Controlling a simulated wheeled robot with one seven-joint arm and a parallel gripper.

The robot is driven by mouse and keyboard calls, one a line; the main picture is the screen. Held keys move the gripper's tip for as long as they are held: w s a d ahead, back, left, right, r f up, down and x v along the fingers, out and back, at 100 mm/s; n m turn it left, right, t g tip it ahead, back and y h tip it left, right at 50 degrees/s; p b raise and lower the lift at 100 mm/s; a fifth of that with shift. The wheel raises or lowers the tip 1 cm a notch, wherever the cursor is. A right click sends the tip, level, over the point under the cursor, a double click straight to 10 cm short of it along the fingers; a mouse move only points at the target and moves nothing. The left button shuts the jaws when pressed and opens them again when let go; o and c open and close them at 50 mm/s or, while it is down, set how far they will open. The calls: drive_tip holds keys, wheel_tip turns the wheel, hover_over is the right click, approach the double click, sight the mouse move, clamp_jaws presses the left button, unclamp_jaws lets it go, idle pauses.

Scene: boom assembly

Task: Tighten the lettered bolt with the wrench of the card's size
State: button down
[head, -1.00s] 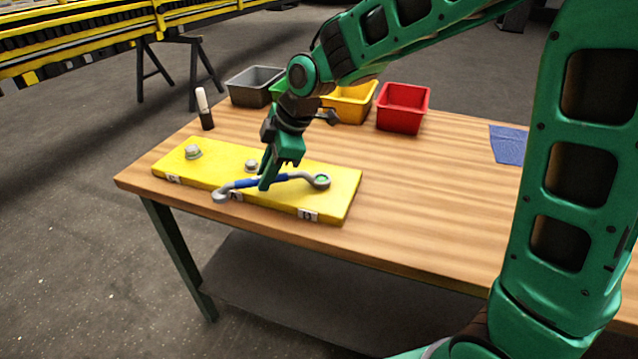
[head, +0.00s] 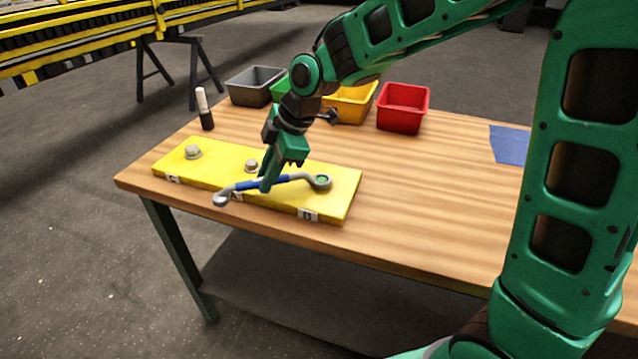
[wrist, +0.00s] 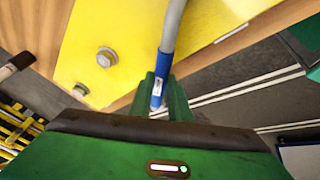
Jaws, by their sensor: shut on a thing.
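A yellow plate (head: 215,163) lies along the table's front left. A left bolt (head: 193,152) and a middle bolt (head: 252,166) stand on it; both also show in the wrist view, the left one (wrist: 81,90) and the middle one (wrist: 106,57). Labels sit on its front edge; the right one (head: 308,215) looks like a D, but I cannot be sure. My gripper (head: 266,184) is shut on the blue handle of a grey wrench (head: 295,177), also in the wrist view (wrist: 172,30). The wrench's right ring is over the plate's right part, with green inside it. Any bolt there is hidden. Its left end is near the front edge.
Grey (head: 254,86), green (head: 281,87), yellow (head: 352,104) and red (head: 403,108) bins stand at the back. A black and white marker-like object (head: 204,108) stands at the back left. A blue sheet (head: 509,144) lies at the right. The table's middle is clear.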

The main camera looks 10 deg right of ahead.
drive_tip(key=shift+r, duration=0.1)
drive_tip(key=shift+r, duration=2)
